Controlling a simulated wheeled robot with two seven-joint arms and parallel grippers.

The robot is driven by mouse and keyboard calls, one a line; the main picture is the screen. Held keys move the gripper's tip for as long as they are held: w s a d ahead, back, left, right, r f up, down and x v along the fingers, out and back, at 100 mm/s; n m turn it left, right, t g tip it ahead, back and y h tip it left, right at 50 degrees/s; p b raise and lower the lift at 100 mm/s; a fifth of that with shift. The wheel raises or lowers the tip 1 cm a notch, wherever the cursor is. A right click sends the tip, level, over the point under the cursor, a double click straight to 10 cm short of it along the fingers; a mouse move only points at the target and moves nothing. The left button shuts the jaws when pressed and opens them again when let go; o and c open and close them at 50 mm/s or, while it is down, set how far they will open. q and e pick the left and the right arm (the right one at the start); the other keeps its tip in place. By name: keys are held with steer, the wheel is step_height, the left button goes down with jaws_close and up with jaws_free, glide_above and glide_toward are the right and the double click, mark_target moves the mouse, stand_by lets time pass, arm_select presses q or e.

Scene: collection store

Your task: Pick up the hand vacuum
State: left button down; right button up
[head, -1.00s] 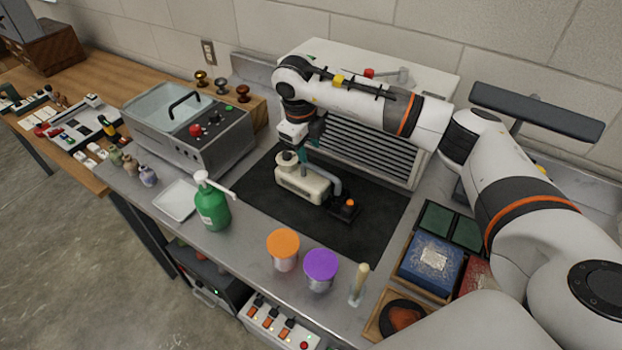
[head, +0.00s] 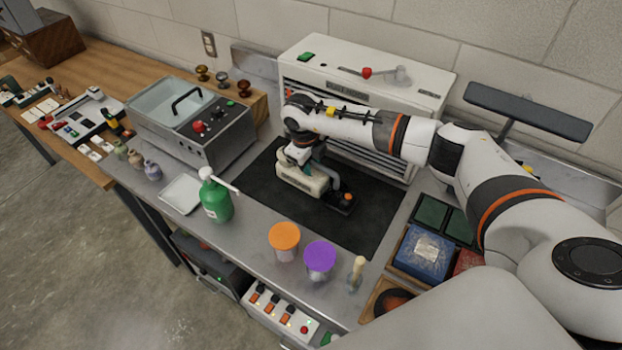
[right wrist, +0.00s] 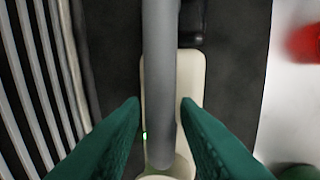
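The hand vacuum (head: 303,182) lies on the black mat (head: 365,222). It has a cream body, a grey tube-like handle and a dark nozzle end with an orange knob. My right gripper (head: 306,163) is down over it, and the arm partly hides its top in the head view. In the right wrist view the green fingers of my right gripper (right wrist: 160,106) are apart, one on each side of the vacuum's grey handle (right wrist: 160,65), with gaps showing beside it. My left gripper is not in view.
A white slatted cabinet (head: 400,88) stands close behind the mat. A green pump bottle (head: 216,203), an orange-lidded jar (head: 285,237) and a purple-lidded jar (head: 319,257) stand in front. A tank machine (head: 190,120) is at left; trays with boxes are at right.

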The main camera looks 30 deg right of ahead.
jaws_close()
steer(key=shift+r, duration=0.2)
stand_by(1.0)
